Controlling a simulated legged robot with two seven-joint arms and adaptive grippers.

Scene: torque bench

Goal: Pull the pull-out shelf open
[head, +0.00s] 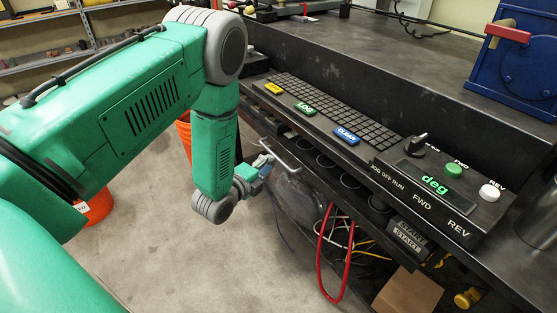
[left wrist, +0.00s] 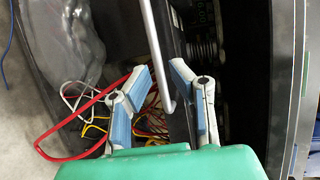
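The pull-out shelf (head: 336,172) is a dark ledge with round holes under the bench's keypad front; it looks pushed in, though my arm hides its left part. Its grey bar handle (head: 287,160) sticks out toward the aisle. My left gripper (head: 262,164) is at the handle's left end. In the left wrist view the handle (left wrist: 156,45) runs down between the two blue-padded fingers of my left gripper (left wrist: 161,72). These fingers are open, with a gap on each side of the bar. My right gripper is out of view.
A red cable loop (head: 322,255) and loose wires hang below the bench. An orange bucket (head: 97,208) stands on the floor behind my arm. The control panel (head: 430,190) is at right. The floor in front is clear.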

